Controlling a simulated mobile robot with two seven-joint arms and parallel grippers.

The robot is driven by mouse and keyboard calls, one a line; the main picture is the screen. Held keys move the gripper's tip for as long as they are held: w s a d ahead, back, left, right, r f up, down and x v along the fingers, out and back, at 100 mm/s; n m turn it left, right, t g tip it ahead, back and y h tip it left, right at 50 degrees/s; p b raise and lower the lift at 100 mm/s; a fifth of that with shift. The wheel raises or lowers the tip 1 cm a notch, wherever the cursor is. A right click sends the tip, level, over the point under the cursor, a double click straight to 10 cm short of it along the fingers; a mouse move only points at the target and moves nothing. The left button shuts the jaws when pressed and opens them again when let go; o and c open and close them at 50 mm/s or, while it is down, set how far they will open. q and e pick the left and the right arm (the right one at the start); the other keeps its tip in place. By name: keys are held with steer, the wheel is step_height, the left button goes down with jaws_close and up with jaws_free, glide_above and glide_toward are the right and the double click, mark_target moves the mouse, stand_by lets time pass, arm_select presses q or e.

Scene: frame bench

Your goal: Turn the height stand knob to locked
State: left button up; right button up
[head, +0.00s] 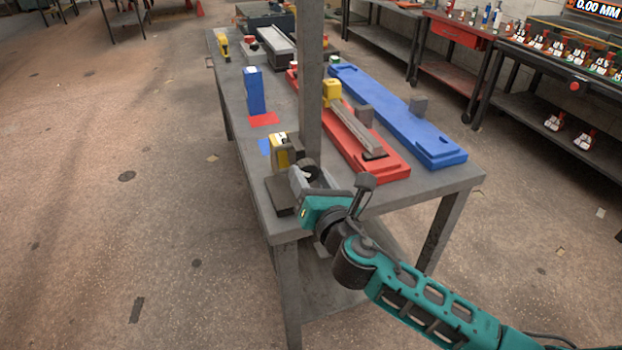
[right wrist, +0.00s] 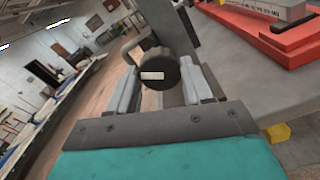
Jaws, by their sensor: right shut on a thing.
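The height stand's knob is a dark round knob with a pale bar mark, and it shows in the right wrist view (right wrist: 158,68) between my fingers. The bar lies roughly level in that view. My right gripper (right wrist: 160,88) is shut on the knob, one pale finger on each side. In the head view my right gripper (head: 308,177) is at the near left corner of the bench, against the stand, and largely covers the knob. The stand's dark base (head: 282,197) shows there, with a yellow part (head: 279,150) behind it. My left gripper is not in view.
A tall grey post (head: 309,70) rises close behind my right gripper. A red fixture (head: 395,167) and a blue fixture (head: 440,152) lie to the right on the grey bench (head: 452,183). A blue block (head: 254,90) stands farther back. The floor at left is clear.

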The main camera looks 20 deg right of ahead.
steer(key=m, duration=0.6)
steer(key=shift+m+b, duration=0.3)
steer(key=m, duration=0.4)
steer(key=shift+m, duration=0.4)
steer(key=o, duration=1)
steer(key=shift+o, duration=0.2)
steer(key=shift+s, duration=0.1)
steer(key=s+b, duration=0.1)
steer(key=s, duration=1.1)
steer(key=shift+s+d+b, duration=0.25)
steer(key=shift+s+b, duration=0.1)
steer(key=shift+b, duration=0.05)
steer(key=shift+f, duration=0.15)
